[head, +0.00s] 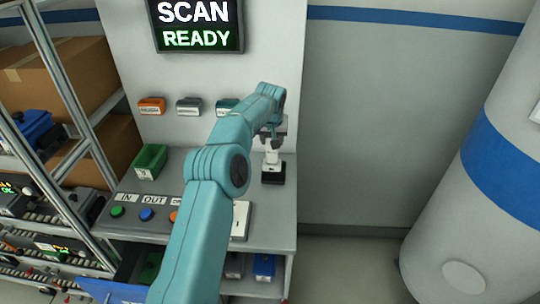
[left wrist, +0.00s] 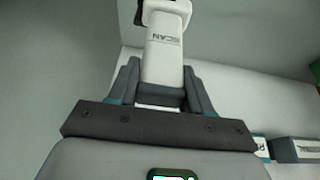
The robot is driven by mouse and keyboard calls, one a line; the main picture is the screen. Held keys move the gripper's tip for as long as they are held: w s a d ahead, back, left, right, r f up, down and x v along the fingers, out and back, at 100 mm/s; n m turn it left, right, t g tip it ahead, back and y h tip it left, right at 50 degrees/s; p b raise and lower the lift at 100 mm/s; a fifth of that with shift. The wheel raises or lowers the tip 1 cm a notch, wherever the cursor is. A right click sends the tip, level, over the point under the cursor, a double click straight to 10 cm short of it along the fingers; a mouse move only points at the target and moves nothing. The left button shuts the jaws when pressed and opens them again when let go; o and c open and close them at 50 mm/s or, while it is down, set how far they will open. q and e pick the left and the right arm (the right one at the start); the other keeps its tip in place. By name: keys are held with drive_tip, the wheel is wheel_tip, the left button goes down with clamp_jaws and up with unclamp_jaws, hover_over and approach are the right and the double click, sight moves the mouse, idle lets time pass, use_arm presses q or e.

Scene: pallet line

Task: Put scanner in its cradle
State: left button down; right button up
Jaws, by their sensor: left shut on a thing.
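The white scanner (head: 272,155) is upright above the small black cradle (head: 273,174) at the right side of the grey bench. My left gripper (head: 272,139) points down and is shut on the scanner from above. In the left wrist view the scanner (left wrist: 164,55), marked SCAN, sits between the two dark fingers (left wrist: 160,82). The scanner's lower end meets or overlaps the cradle in the head view; I cannot tell whether it is seated. My right gripper is not in view.
A green bin (head: 150,161) and IN/OUT buttons (head: 147,214) are on the bench's left. Small labelled holders (head: 188,106) hang on the wall panel under the SCAN READY screen (head: 197,25). A white-and-blue cylinder (head: 475,190) stands at right. Floor between is clear.

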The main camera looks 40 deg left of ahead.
use_arm(q)
drive_tip(key=shift+w+d+f, duration=0.15)
drive_tip(key=shift+d+f, duration=0.05)
drive_tip(key=shift+f, duration=0.1)
wheel_tip(320, 180, down, 4)
drive_tip(key=shift+w+d+r+b, duration=0.15)
drive_tip(key=shift+r+b, duration=0.1)
drive_tip(key=shift+b, duration=0.75)
drive_tip(key=shift+a, duration=0.3)
drive_tip(key=shift+d, duration=0.4)
drive_tip(key=c, duration=0.8)
unclamp_jaws()
drive_tip(key=shift+f, duration=0.15)
drive_tip(key=shift+c, duration=0.2)
drive_tip(key=o, duration=0.4)
drive_tip(key=shift+a, duration=0.2)
drive_tip(key=shift+c, duration=0.2)
drive_tip(key=shift+a+f, duration=0.1)
drive_tip(key=shift+d, duration=0.2)
drive_tip(key=shift+r, duration=0.35)
drive_tip(key=b+v, duration=0.1)
drive_tip(key=v, duration=1.1)
drive_tip(key=shift+b, duration=0.3)
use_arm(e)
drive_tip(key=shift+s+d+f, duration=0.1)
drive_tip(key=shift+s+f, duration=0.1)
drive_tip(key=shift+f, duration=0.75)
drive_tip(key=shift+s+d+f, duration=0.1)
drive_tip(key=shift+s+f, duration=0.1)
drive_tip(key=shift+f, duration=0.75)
